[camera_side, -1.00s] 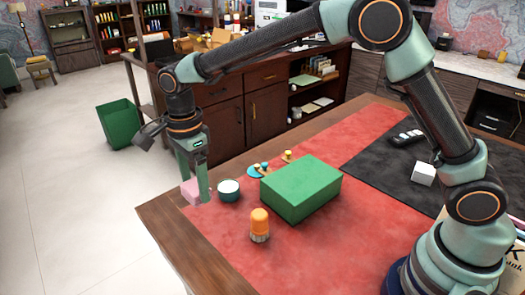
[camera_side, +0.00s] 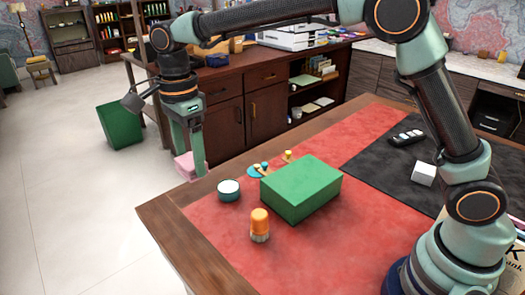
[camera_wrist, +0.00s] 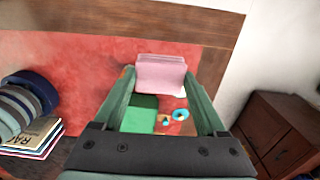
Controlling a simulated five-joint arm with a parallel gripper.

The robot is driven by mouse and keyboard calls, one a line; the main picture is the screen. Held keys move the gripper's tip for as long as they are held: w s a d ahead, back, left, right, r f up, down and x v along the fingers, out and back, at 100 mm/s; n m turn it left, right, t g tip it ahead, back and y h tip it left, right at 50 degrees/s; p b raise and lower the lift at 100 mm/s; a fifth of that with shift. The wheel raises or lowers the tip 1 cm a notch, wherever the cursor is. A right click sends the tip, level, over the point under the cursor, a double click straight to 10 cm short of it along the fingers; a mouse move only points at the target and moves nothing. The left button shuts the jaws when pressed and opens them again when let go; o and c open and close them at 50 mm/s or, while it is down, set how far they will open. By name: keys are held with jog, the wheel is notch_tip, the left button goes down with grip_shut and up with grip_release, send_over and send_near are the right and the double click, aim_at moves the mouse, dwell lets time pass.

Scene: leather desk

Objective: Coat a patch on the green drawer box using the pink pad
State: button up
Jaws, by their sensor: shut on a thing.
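The green drawer box (camera_side: 301,187) sits on the red leather mat near the middle of the desk in the side view. Part of it shows between my fingers in the wrist view (camera_wrist: 139,116). My gripper (camera_side: 190,172) is shut on the pink pad (camera_side: 184,166) and holds it in the air above the desk's far left edge, left of the box and apart from it. The pad also shows between the fingertips in the wrist view (camera_wrist: 161,75). The pad's underside is hidden.
A teal jar with pale contents (camera_side: 229,190) stands left of the box. An orange-topped brush (camera_side: 260,225) stands in front of it. A teal ring (camera_side: 257,171) and small pegs lie behind the box. A white cube (camera_side: 423,173) is at right.

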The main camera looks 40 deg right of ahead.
jog(key=shift+d+f, duration=0.1)
dwell(0.3)
jog(key=w+d+f, duration=0.8)
jog(key=d+f, duration=0.2)
jog(key=d, duration=0.3)
jog(key=shift+d+f, duration=0.15)
jog(key=shift+f, duration=2.65)
jog(key=shift+f, duration=0.55)
notch_tip(320, 180, up, 7)
dwell(0.4)
jog(key=shift+w+r, duration=0.1)
